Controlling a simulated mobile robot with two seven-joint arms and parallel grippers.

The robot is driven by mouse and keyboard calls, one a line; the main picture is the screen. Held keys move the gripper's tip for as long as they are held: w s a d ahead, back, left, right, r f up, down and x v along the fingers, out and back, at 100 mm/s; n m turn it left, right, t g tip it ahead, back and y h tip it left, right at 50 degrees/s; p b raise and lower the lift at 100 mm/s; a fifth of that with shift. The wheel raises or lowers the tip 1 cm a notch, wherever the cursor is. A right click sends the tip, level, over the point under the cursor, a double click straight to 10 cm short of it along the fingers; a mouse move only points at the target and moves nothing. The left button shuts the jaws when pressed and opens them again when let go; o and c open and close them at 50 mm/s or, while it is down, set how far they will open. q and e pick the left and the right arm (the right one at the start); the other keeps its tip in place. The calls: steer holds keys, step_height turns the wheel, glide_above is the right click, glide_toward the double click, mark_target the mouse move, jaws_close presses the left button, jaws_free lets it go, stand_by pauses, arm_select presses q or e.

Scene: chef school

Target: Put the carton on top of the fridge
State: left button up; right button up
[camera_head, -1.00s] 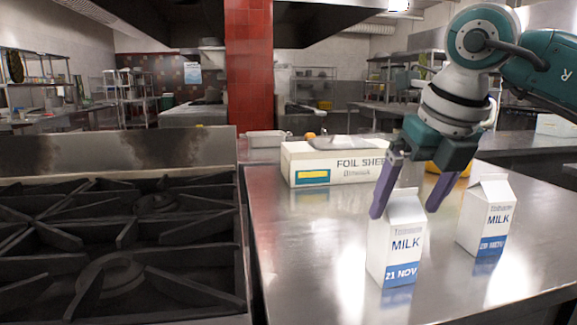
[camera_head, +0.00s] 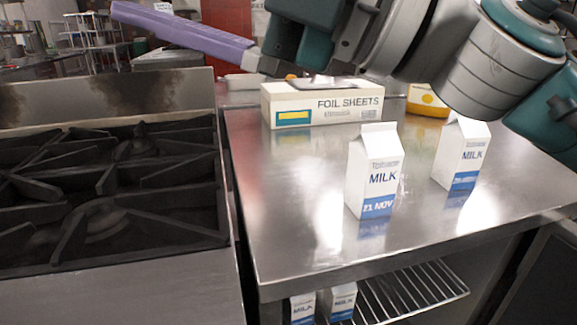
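A white and blue milk carton (camera_head: 373,172) stands upright on the steel counter (camera_head: 300,215). A second milk carton (camera_head: 462,155) stands upright to its right, farther back. Two more milk cartons show partly below: one carton (camera_head: 303,308) and another (camera_head: 338,302) on the lower rack. My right gripper (camera_head: 138,10) is across the top of the head view, its purple fingers pointing left, above and clear of the cartons. Its fingers look apart with nothing between them; the far finger is mostly hidden. My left gripper is out of view. I see no fridge that I can identify.
A foil sheets box (camera_head: 325,104) lies at the back of the counter, with a yellow container (camera_head: 427,101) to its right. A black-grated stove (camera_head: 105,200) is on the left. The counter's front middle is clear, with a wire rack (camera_head: 415,290) below.

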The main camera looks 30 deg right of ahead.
steer(key=w+d+f+m+t+h, duration=0.1)
steer(key=d+f+m+t+h, duration=0.15)
steer(key=d+m+h, duration=0.5)
steer(key=w+d+f+m+t+h, duration=0.2)
steer(key=d+m+t+h, duration=0.2)
steer(key=m+h, duration=0.55)
steer(key=s+d+f+m+g+h, duration=0.1)
steer(key=s+d+f+m+g, duration=0.1)
steer(key=f+m+g, duration=0.3)
steer(key=s+d+f+m+g+h, duration=0.1)
steer(key=s+d+f+m, duration=0.15)
steer(key=f, duration=0.35)
steer(key=s+a+f+m+g+y, duration=0.1)
steer(key=s+a+f+g, duration=0.2)
steer(key=s+f+g, duration=0.2)
steer(key=s+a+f+m+g+y, duration=0.1)
steer(key=s+a+f+g, duration=0.2)
steer(key=s+f+g, duration=0.3)
steer(key=s+f, duration=0.5)
steer(key=s, duration=0.1)
steer(key=shift+s+a+y, duration=0.3)
steer(key=shift+y, duration=0.1)
